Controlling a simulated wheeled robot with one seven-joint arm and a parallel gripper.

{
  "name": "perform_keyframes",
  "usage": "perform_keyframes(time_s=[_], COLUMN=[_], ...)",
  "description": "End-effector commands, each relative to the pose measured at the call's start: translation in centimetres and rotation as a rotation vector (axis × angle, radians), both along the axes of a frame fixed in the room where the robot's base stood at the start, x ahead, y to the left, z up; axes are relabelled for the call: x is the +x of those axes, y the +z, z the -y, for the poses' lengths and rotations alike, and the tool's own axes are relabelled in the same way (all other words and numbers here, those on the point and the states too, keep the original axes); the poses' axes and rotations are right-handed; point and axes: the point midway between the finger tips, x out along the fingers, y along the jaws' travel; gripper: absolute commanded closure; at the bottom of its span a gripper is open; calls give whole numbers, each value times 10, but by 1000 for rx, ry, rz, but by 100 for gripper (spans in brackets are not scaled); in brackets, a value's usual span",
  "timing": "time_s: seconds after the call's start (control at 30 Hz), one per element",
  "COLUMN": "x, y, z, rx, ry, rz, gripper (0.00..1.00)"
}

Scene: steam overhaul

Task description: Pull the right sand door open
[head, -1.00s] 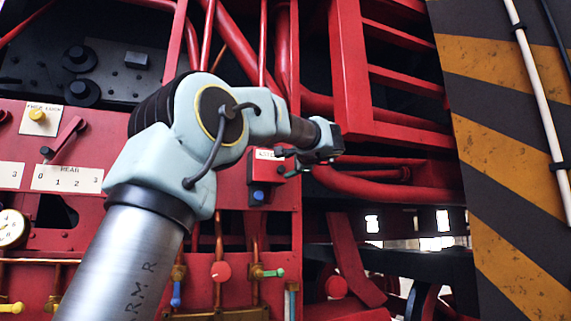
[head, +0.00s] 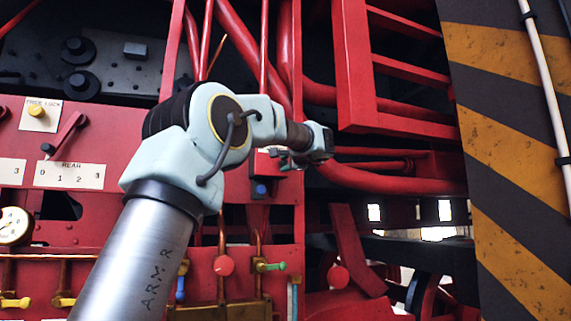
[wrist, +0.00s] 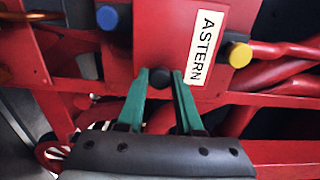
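I cannot make out a sand door for certain in either view. My gripper (head: 284,163) is in front of a red control box (head: 262,170), largely covering its label in the head view. In the wrist view my gripper (wrist: 161,72) shows two green fingers, apart. A dark round knob (wrist: 160,77) on the box's edge shows between the fingertips. I cannot tell whether they touch it. The box carries a white ASTERN label (wrist: 207,47), a blue button (wrist: 107,18) and a yellow knob (wrist: 240,54).
A red lever (head: 64,134) above a REAR plate (head: 69,175) is on the left panel. Thick red pipes (head: 390,181) and a red ladder-like frame (head: 355,70) are right of my gripper. A striped panel (head: 510,150) with a white pole (head: 545,85) stands at the far right.

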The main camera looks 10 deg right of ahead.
Motion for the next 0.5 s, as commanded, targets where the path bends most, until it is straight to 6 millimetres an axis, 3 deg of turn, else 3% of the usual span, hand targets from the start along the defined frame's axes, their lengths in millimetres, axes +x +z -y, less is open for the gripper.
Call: perform_keyframes(time_s=[0.03,0.27,0.5], x=[0,0,0], y=[0,0,0], z=[0,0,0], rx=[0,0,0], ry=[0,0,0], rz=[0,0,0], gripper=[75,100,100])
